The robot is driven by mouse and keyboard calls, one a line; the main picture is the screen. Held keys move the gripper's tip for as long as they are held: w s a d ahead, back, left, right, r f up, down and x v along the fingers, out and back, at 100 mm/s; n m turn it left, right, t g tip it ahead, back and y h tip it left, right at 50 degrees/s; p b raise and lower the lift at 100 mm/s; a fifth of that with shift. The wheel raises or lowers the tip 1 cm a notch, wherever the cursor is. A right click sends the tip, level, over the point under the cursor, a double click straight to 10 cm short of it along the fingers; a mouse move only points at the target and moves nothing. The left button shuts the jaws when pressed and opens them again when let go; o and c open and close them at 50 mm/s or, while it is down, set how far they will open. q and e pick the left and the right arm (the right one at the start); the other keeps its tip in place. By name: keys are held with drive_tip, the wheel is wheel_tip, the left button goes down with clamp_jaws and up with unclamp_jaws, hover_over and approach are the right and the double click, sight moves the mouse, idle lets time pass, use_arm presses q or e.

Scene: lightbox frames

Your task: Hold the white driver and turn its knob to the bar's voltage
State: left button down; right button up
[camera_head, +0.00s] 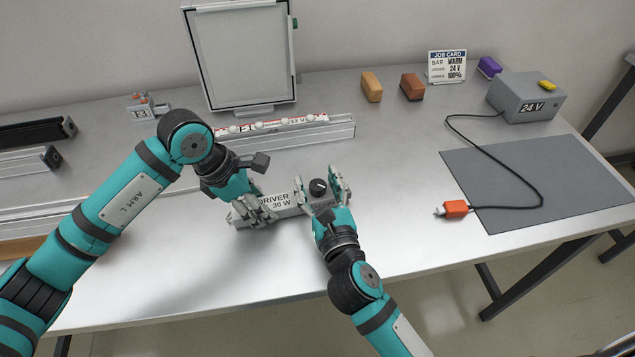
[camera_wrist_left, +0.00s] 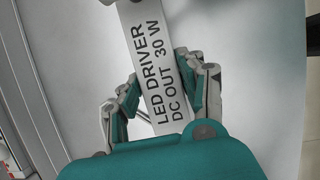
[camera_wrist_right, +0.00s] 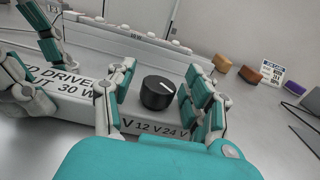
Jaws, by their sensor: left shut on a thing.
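The white driver (camera_head: 276,203), labelled LED DRIVER, DC OUT 30 W, lies on the table's front middle. My left gripper (camera_head: 256,207) is shut across its body; the left wrist view shows a finger on each side of the driver (camera_wrist_left: 155,70). The black knob (camera_head: 318,186) is on top of the driver's right end. My right gripper (camera_wrist_right: 158,88) is open, with fingers on either side of the knob (camera_wrist_right: 157,92) and gaps between. Marks 12 V and 24 V show below; the leftmost mark is partly hidden.
The bar (camera_head: 270,126) with a red-and-white label, seeming to read 12 V, lies behind in a metal channel (camera_head: 340,130). A grey 24 V box (camera_head: 527,98) has a cable to an orange plug (camera_head: 455,208) by the grey mat (camera_head: 540,180).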

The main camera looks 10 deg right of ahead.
clamp_jaws()
drive_tip(key=shift+a, duration=0.1)
idle(0.5)
drive_tip(key=shift+a+m+h, duration=0.1)
drive_tip(key=shift+m+h, duration=0.7)
drive_tip(key=shift+h, duration=0.5)
drive_tip(key=shift+o, duration=0.7)
unclamp_jaws()
drive_tip(key=shift+s, duration=0.1)
